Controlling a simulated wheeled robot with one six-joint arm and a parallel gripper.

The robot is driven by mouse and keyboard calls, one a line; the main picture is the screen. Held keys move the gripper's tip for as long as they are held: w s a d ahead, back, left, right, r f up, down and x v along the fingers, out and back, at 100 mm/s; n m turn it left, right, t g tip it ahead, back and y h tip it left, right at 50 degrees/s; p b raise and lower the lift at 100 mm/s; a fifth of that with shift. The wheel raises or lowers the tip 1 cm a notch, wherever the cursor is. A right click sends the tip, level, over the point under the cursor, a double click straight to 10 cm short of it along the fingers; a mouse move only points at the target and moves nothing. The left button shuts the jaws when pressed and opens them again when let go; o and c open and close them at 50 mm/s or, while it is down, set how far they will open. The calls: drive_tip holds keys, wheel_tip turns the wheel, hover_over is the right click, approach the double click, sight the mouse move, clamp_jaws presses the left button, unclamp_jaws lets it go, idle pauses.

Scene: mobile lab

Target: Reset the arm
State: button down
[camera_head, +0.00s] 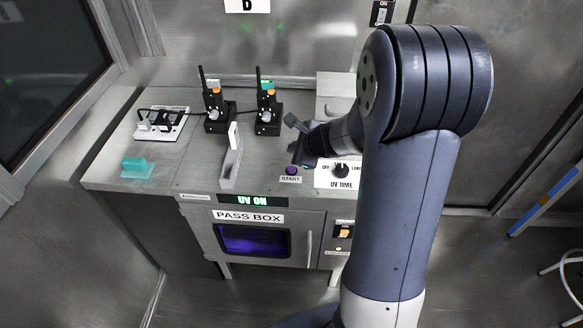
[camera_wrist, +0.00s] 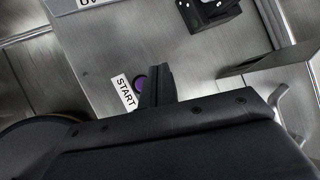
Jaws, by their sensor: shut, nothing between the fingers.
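My arm rises along the right of the head view and bends over the counter. My gripper (camera_head: 299,160) is over the front right of the counter, just above the purple START button (camera_head: 291,171). In the wrist view my gripper (camera_wrist: 158,72) has its fingers together with nothing between them. The purple button (camera_wrist: 141,84) is partly hidden behind the fingers there, beside its START label (camera_wrist: 123,92). I cannot tell whether the fingertips touch the button.
The counter (camera_head: 190,180) holds two black radios (camera_head: 213,110) and (camera_head: 268,112), a power strip (camera_head: 162,123), a teal block (camera_head: 136,167) and an upright pale holder (camera_head: 231,160). The UV timer knob (camera_head: 340,170) is right of my gripper. The pass box (camera_head: 252,240) below reads UV ON, its window glowing purple.

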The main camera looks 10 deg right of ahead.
drive_tip(key=shift+f, duration=0.1)
drive_tip(key=shift+f+b, duration=0.75)
drive_tip(key=shift+b, duration=0.05)
drive_tip(key=shift+p, duration=0.4)
drive_tip(key=shift+f, duration=0.1)
wheel_tip(320, 180, up, 6)
drive_tip(key=p, duration=0.5)
drive_tip(key=shift+f, duration=0.1)
drive_tip(key=shift+f, duration=0.1)
